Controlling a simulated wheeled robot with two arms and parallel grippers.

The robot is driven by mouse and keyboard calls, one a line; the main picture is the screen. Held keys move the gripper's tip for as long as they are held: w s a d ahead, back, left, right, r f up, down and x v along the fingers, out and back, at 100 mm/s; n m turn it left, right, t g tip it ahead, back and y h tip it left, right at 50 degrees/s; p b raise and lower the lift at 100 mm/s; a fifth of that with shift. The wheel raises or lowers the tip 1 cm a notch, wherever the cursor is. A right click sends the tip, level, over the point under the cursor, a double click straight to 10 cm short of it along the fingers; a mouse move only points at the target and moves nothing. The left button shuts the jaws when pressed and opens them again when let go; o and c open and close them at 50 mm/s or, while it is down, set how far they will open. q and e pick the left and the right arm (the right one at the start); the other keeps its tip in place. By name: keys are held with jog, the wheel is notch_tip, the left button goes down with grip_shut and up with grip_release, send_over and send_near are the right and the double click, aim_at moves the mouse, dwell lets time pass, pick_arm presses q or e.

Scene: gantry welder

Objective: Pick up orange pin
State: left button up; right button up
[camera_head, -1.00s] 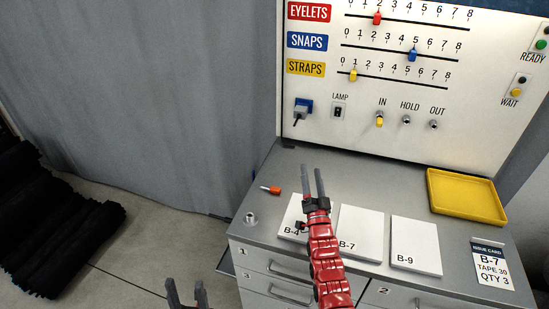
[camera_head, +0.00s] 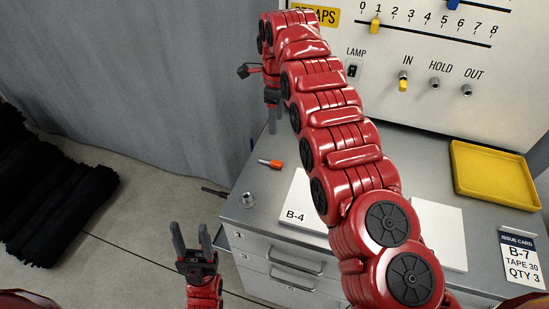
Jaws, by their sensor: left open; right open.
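My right gripper (camera_head: 271,125) reaches over the cabinet on the bent red arm and points down, just behind and above the pin. Its fingers are partly hidden by one another in this view, and nothing shows between them. My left gripper (camera_head: 192,228) is open and empty, pointing up in front of the cabinet's left front corner, well short of the pin.
A metal socket (camera_head: 247,200) stands at the cabinet's left front corner. A white B-4 card (camera_head: 303,205) lies right of the pin; my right arm covers much of the cards. A yellow tray (camera_head: 495,174) is at the right. The panel (camera_head: 440,60) rises behind.

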jog(key=b, duration=0.8)
send_near(275, 162)
jog(key=shift+f, duration=0.2)
jog(key=shift+w+r+p, duration=0.1)
jog(key=shift+p, duration=0.75)
jog(key=shift+f+p, duration=0.35)
jog(key=shift+f, duration=0.6)
jog(key=shift+d+f, duration=0.1)
jog(key=shift+f, duration=0.7)
jog(key=shift+f+p, duration=0.2)
jog(key=shift+p, duration=0.3)
notch_tip(275, 162, down, 4)
jog(key=shift+f+p, duration=0.2)
jog(key=shift+p, duration=0.9)
jog(key=shift+f, duration=0.25)
grip_shut()
